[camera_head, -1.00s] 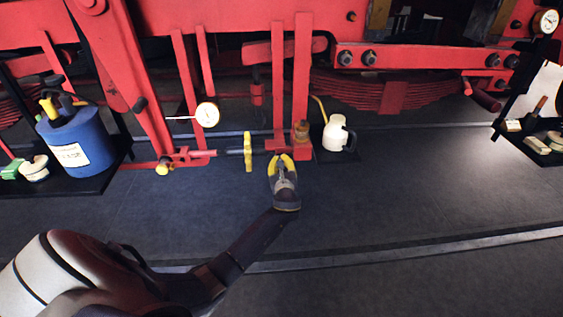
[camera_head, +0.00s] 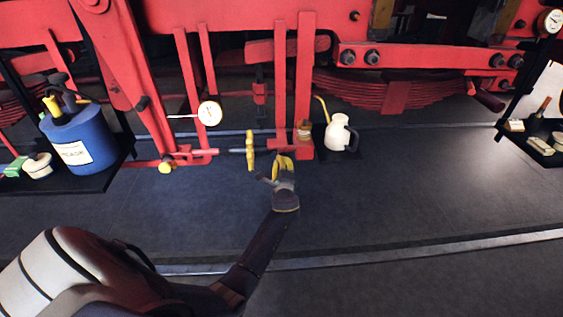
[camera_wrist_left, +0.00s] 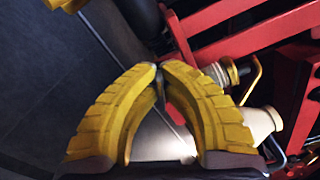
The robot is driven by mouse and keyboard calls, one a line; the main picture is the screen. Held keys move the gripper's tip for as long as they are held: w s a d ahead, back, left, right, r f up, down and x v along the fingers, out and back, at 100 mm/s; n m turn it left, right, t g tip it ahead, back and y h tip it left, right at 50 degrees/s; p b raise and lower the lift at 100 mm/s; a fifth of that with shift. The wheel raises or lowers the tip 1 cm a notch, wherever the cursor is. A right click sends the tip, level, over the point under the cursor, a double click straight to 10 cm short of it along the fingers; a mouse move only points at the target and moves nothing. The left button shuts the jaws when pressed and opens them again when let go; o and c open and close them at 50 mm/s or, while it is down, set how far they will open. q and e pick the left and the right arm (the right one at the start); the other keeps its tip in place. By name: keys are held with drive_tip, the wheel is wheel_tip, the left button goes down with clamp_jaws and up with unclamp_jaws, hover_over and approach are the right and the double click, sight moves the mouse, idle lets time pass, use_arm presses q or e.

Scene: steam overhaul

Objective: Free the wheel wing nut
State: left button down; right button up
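A yellow upright piece (camera_head: 250,150), which looks like the wheel wing nut, sits on a thin horizontal rod at the foot of the red frame. A yellow part (camera_wrist_left: 66,4) at the top left edge of the left wrist view may be the same piece. My left gripper (camera_head: 283,163) is just right of and slightly below it, apart from it. In the left wrist view its yellow fingers (camera_wrist_left: 159,68) meet at the tips. A small dark piece shows behind the tips; I cannot tell what it is. My right gripper is not in view.
A white can with a yellow spout (camera_head: 338,136) stands right of the gripper. A brass-coloured cup (camera_head: 304,130) is on the red post. A blue container (camera_head: 78,142) stands on the left shelf. The floor in front is clear.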

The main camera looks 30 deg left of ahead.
use_arm(q)
drive_tip(key=n, duration=0.3)
drive_tip(key=shift+a+n, duration=0.25)
drive_tip(key=shift+n, duration=0.15)
drive_tip(key=n, duration=0.2)
drive_tip(key=shift+f+n, duration=0.15)
drive_tip(key=shift+n, duration=0.25)
drive_tip(key=shift+f+n, duration=0.15)
drive_tip(key=shift+n, duration=0.65)
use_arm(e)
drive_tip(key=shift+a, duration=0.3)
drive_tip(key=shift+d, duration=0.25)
use_arm(q)
drive_tip(key=c, duration=1.6)
unclamp_jaws()
drive_tip(key=shift+f, duration=0.1)
drive_tip(key=shift+o, duration=0.2)
drive_tip(key=shift+d, duration=0.15)
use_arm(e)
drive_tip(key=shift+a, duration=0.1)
